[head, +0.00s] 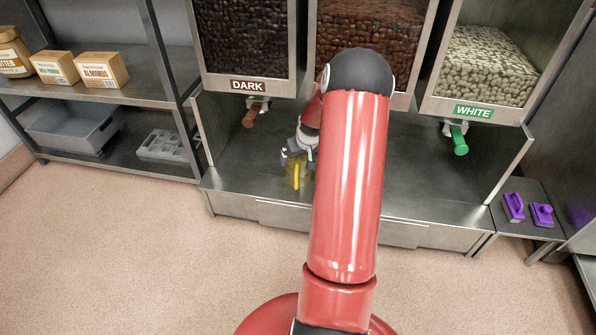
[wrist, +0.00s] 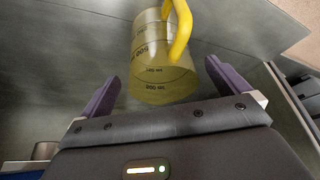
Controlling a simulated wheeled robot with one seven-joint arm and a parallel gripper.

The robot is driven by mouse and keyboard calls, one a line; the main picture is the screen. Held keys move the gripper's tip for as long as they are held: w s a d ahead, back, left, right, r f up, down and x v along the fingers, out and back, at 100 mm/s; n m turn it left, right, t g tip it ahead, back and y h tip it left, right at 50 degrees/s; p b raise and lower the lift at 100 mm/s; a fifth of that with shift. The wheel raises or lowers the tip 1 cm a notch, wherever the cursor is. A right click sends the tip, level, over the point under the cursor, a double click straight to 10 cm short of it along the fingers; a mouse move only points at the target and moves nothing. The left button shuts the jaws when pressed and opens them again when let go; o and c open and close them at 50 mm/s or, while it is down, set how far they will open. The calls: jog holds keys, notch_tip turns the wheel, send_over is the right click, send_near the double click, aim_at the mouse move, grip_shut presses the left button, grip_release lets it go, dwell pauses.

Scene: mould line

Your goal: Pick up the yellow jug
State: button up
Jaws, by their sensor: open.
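The yellow jug (head: 301,177) stands on the metal counter under the dispensers in the head view, partly hidden by my gripper and arm. In the wrist view the jug (wrist: 160,62) is a clear yellowish measuring jug with dark printed marks and a solid yellow handle (wrist: 180,30) toward the upper right. My gripper (wrist: 160,88) is open, its two purple-grey fingers on either side of the jug's near end. I cannot tell whether either finger touches it. In the head view my gripper (head: 297,155) is at the jug, largely hidden by my red arm.
Dispensers labelled DARK (head: 248,86) and WHITE (head: 473,111) hang over the counter (head: 400,190), with a brown handle (head: 250,117) and a green handle (head: 460,141). Shelves at left hold boxes (head: 102,69) and a grey bin (head: 75,128). Purple tools (head: 541,214) lie at right.

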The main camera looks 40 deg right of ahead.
jog(key=x, duration=0.5)
jog(key=shift+f+b, duration=0.15)
jog(key=shift+b, duration=0.15)
jog(key=shift+c, duration=0.3)
jog(key=c, duration=0.9)
jog(key=shift+o, duration=0.2)
notch_tip(320, 180, up, 10)
jog(key=p, duration=0.1)
jog(key=w+a+r+n+p, duration=0.1)
jog(key=w+a+r+p, duration=0.15)
jog(key=a, duration=1.05)
jog(key=s+a+r+n+y+p, duration=0.1)
jog(key=s+a+r+p, duration=0.1)
jog(key=a, duration=0.8)
jog(key=s+a+r+n+p, duration=0.1)
jog(key=s+a+n+p, duration=0.1)
jog(key=a, duration=0.9)
jog(key=s+f, duration=0.5)
jog(key=shift+f, duration=0.2)
